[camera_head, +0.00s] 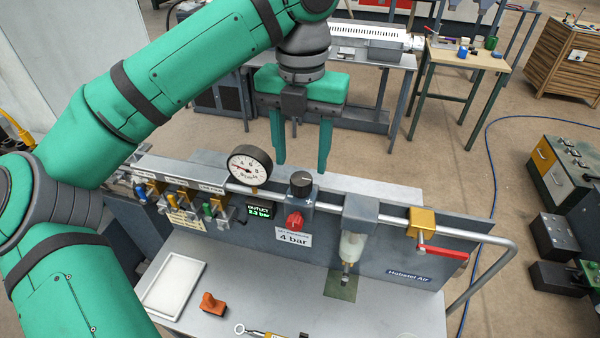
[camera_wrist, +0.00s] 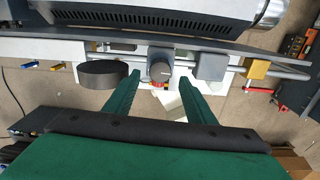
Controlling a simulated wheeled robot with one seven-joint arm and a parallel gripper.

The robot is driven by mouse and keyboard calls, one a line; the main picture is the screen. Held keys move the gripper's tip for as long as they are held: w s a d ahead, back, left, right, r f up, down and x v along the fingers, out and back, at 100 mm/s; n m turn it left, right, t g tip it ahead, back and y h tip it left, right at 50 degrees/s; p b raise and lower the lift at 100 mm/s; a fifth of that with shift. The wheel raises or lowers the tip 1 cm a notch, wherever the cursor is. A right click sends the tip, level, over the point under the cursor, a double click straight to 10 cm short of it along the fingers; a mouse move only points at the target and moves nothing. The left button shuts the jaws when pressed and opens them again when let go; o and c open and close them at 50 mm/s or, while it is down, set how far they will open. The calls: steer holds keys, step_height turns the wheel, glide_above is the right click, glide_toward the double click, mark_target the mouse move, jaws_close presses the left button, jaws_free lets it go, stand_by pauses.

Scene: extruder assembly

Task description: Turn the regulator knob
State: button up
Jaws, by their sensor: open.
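The black regulator knob (camera_head: 301,183) stands on top of the grey regulator body on the air panel, with a red part (camera_head: 294,220) below it. In the wrist view the round knob (camera_wrist: 160,72) shows between the two fingers. My gripper (camera_head: 300,165) is open and empty, its green fingers pointing down. The fingertips look above or behind the knob in the head view, with gaps on both sides in the wrist view (camera_wrist: 159,80). A round gauge (camera_head: 250,165) is left of the knob. The outlet display (camera_head: 259,211) seems to read about 2.3 bar, and a sign (camera_head: 293,238) says 4 bar.
The gauge also shows close to the left finger in the wrist view (camera_wrist: 103,74). Right of the knob are a filter unit (camera_head: 353,240) and a red-handled valve (camera_head: 440,250) on the pipe. A white tray (camera_head: 172,285) and an orange-red item (camera_head: 212,304) lie on the bench.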

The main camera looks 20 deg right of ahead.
mark_target(301, 178)
steer(key=shift+f, duration=2.7)
steer(key=shift+c, duration=0.3)
steer(key=c, duration=1)
